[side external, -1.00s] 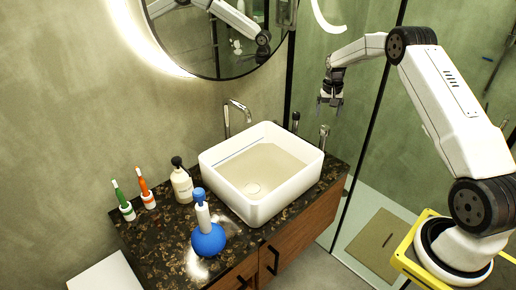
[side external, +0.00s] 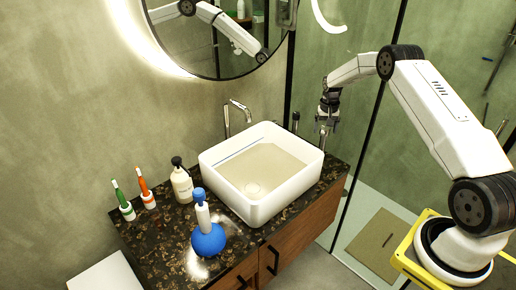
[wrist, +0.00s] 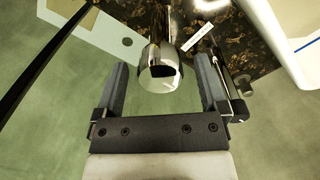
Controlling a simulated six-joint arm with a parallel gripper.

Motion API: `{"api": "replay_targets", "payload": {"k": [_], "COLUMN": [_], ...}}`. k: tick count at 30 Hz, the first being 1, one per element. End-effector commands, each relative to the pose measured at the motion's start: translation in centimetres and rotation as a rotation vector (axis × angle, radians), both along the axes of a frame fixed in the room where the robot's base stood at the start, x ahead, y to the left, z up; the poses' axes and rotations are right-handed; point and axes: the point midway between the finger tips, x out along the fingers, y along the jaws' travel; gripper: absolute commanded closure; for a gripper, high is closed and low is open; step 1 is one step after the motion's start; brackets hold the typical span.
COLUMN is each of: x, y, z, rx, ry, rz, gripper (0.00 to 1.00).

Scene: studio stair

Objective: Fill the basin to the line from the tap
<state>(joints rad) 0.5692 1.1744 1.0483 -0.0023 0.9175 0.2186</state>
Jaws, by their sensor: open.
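The white rectangular basin (side external: 254,208) stands on the counter, with a dark blue line (side external: 241,141) on its inner back wall. I cannot tell whether water lies in it. The chrome tap (side external: 227,118) curves over its back edge, and no stream shows from it. A chrome handle (side external: 323,143) rises at the counter's right end. My gripper (side external: 327,123) is just above this handle, pointing down. In the wrist view, the open jaws (wrist: 162,74) straddle the chrome handle (wrist: 158,82), one finger each side, with visible gaps. The basin's edge (wrist: 284,50) shows at upper right.
A second chrome fitting (side external: 295,121) stands behind the basin's right corner. A soap bottle (side external: 181,185), a blue round flask (side external: 208,240) and two small toothbrush holders (side external: 127,211) are on the dark counter (side external: 160,240). A glass panel edge (side external: 364,150) runs close to my arm.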

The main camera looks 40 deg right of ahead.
Motion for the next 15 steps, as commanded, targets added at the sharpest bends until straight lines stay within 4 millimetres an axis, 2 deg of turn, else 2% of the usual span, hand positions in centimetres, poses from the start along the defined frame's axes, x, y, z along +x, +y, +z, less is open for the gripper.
{"api": "replay_targets", "payload": {"k": [1,9,10,15], "x": [0.0,-0.01,-0.01,-0.03], "y": [0.0,0.0,0.0,0.0], "z": [0.0,0.01,0.01,0.01], "rx": [0.0,0.001,0.001,0.001], "ry": [0.0,0.001,0.001,0.001], "rz": [0.0,0.0,0.0,0.006], "gripper": [0.11,0.97,1.0,1.0]}}
